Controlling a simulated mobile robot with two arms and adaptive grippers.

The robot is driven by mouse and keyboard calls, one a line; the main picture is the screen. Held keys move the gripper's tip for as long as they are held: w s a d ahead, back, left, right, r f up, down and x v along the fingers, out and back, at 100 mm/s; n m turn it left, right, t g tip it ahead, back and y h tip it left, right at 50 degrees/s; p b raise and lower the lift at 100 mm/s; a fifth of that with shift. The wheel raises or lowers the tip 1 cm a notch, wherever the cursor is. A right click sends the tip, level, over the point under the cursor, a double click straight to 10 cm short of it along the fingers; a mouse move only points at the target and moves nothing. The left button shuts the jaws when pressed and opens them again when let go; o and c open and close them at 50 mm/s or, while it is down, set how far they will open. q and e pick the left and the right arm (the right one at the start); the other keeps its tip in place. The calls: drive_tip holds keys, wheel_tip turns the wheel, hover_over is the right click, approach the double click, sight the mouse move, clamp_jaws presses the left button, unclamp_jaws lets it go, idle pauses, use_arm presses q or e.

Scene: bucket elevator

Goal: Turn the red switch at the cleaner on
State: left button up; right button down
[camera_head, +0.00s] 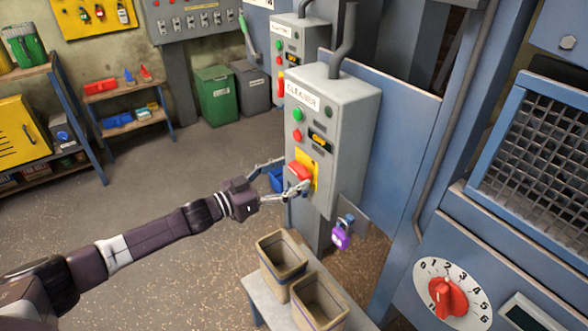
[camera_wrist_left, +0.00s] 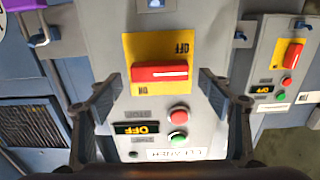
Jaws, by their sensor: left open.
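The grey CLEANER box (camera_head: 325,125) carries a red switch (camera_head: 299,173) on a yellow plate (camera_head: 312,160). In the left wrist view the box appears upside down. There the red switch (camera_wrist_left: 160,72) lies level across the yellow plate (camera_wrist_left: 157,48), which is marked ON and OFF. A small display (camera_wrist_left: 137,128) below it reads OFF. My left gripper (camera_head: 290,178) is open in front of the switch. In the left wrist view its fingers (camera_wrist_left: 160,84) stand on either side of the switch; whether they touch it I cannot tell. My right gripper is not in view.
A similar control box (camera_head: 298,45) with its own red switch stands behind. A purple padlock (camera_head: 340,236) hangs below the CLEANER box. A numbered red dial (camera_head: 446,299) is at the lower right.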

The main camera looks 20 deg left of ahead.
use_arm(q)
drive_tip(key=shift+x, duration=0.85)
drive_tip(key=c, duration=1.1)
